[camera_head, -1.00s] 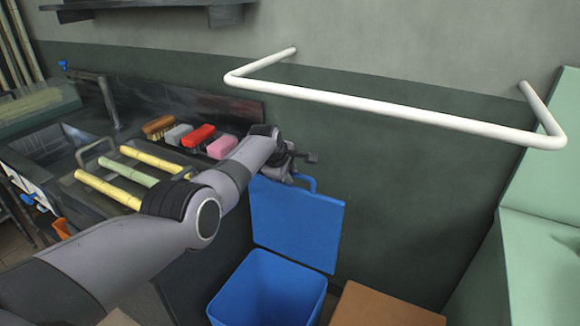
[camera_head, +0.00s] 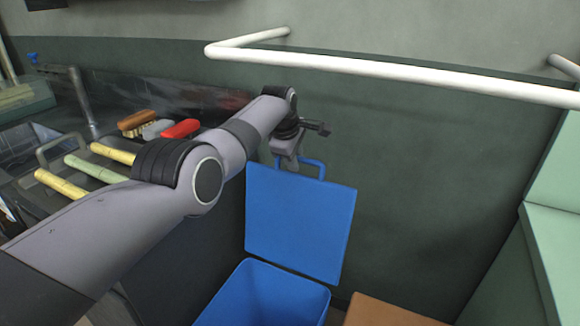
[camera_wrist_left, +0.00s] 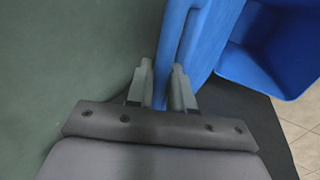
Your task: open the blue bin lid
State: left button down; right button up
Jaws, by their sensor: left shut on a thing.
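The blue bin (camera_head: 268,296) stands on the floor below my left arm, with its inside showing. Its blue lid (camera_head: 300,222) stands raised, near upright, at the back edge of the bin. A blue handle (camera_head: 314,164) sticks up from the lid's top edge. My left gripper (camera_head: 290,160) is at the handle's left part. In the left wrist view the fingers (camera_wrist_left: 161,85) are shut on the blue handle (camera_wrist_left: 166,60), one on each side. The open bin (camera_wrist_left: 268,62) also shows there at the right. My right gripper is out of view.
A white rail (camera_head: 400,73) runs along the wall above the lid. A brown box top (camera_head: 385,312) lies right of the bin. The counter at the left holds brushes (camera_head: 181,128) and yellow-green cane pieces (camera_head: 95,170). A pale green surface (camera_head: 550,225) is at the right.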

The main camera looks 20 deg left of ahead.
pick_arm(q)
jog(key=shift+d+f, duration=0.1)
jog(key=shift+d, duration=0.05)
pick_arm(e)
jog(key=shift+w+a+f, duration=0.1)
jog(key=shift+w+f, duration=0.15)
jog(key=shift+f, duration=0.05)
pick_arm(q)
jog(key=shift+w, duration=0.1)
jog(key=c, duration=1.2)
grip_release()
jog(key=shift+o, duration=0.2)
